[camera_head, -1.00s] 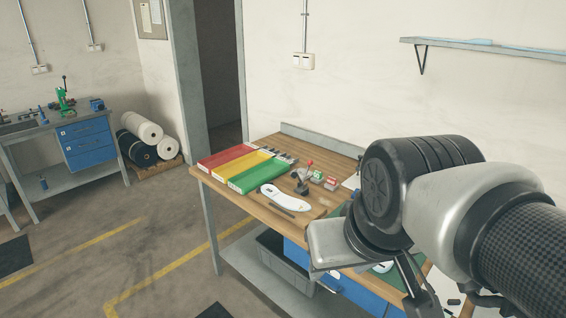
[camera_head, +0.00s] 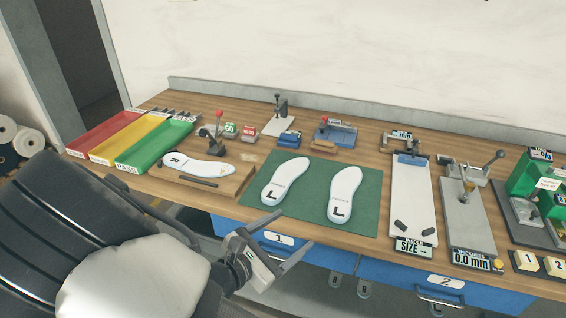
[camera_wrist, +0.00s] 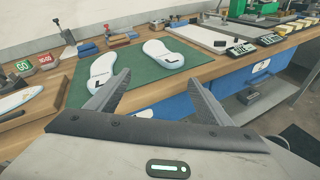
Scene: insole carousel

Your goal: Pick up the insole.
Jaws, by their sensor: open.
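Two white insoles marked L lie flat on a green mat (camera_head: 312,212): a left one (camera_head: 285,181) and a right one (camera_head: 344,194). Another white insole (camera_head: 199,167) lies on a wooden board at the left. My gripper (camera_head: 292,230) is open and empty at the table's front edge, before the mat and apart from the insoles. In the wrist view the left mat insole (camera_wrist: 103,69) and the right one (camera_wrist: 163,53) lie beyond my open fingers. The board insole (camera_wrist: 20,99) shows at the left edge there.
Red (camera_head: 104,133), yellow (camera_head: 130,139) and green (camera_head: 154,144) trays stand at the table's left. A size gauge (camera_head: 412,200) and a thickness gauge (camera_head: 467,215) stand right of the mat. Small lever tools line the back. Blue drawers (camera_head: 440,285) are below the tabletop.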

